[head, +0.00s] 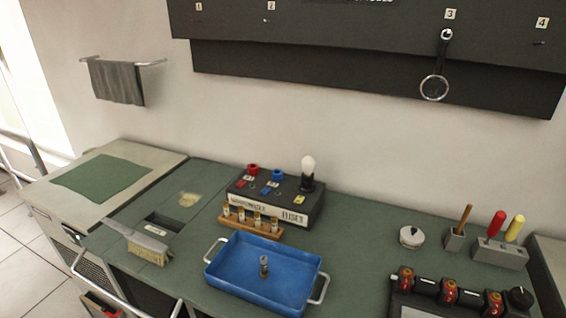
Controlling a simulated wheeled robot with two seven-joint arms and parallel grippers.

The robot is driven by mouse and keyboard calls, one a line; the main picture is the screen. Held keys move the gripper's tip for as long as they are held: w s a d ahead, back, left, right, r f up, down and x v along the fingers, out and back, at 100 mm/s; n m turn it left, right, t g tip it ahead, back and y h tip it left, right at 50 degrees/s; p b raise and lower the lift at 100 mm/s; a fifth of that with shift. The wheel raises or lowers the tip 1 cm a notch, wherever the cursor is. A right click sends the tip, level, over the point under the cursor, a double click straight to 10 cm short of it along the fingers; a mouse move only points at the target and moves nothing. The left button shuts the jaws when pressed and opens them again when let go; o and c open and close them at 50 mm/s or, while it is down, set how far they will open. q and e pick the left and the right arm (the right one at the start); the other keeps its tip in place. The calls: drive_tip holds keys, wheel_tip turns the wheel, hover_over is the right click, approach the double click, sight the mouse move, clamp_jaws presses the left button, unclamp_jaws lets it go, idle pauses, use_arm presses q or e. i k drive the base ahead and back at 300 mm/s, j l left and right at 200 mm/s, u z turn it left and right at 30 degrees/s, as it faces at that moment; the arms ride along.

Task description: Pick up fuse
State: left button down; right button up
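A small upright cylinder (264,266), brownish with a dark end, stands in the middle of the blue tray (222,281); it looks like a fuse. Several more fuses (257,220), pale with orange-brown ends, stand in a row in a wooden rack (268,234). Neither of my grippers shows in the head view.
A brush (148,250) lies left of the tray, beside a slot in the green worktop. At right are a round white-topped object (411,237), a holder with red and yellow handles (500,250) and a black panel (430,302).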

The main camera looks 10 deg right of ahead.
sight(257, 214)
drive_tip(key=j+z, duration=0.15)
drive_tip(key=i+j+z, duration=0.5)
drive_tip(key=i+j, duration=0.2)
drive_tip(key=j, duration=0.25)
